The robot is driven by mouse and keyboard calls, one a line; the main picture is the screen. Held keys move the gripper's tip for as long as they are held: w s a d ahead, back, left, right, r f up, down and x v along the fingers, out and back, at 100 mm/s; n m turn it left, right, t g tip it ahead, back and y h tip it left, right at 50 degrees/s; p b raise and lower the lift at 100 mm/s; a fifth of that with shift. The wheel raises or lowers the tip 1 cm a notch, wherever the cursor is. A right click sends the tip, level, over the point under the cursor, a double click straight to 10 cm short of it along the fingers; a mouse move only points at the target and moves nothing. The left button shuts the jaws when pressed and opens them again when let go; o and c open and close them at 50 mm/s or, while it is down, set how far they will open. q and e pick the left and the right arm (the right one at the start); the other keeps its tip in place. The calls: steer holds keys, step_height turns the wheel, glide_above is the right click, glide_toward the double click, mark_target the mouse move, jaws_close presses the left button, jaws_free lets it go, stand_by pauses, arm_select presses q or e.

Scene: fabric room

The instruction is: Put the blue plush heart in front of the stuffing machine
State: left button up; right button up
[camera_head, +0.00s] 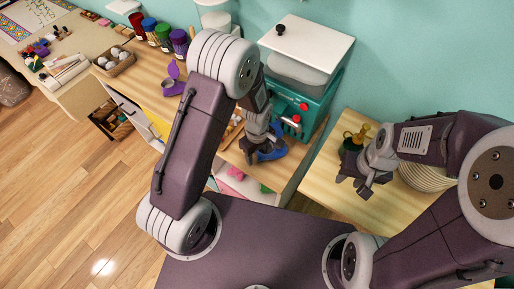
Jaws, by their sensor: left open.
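The blue plush heart (272,151) lies on the wooden table just in front of the teal stuffing machine (310,105), which has a white lid and red knobs. My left gripper (250,157) is open over the heart's left side and hides part of it. I cannot tell whether its fingers touch the heart. My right gripper (353,186) appears open and empty, above the light wooden table at the right.
Purple, green, blue and red jars (164,37) stand at the back left of the table. A basket with white balls (113,62) is further left. A purple container (173,85) stands near my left arm. Stacked plates (425,180) are behind my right arm.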

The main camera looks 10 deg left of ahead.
mark_target(257, 155)
arm_select(q)
step_height(257, 155, up, 12)
steer(key=s+a+r+m+t, duration=0.1)
steer(key=s+a+m, duration=0.6)
steer(key=m, duration=0.3)
steer(key=shift+s+r+m+p, duration=0.3)
steer(key=shift+s+r+p, duration=0.1)
steer(key=shift+s, duration=0.3)
steer(key=shift+w+a, duration=0.1)
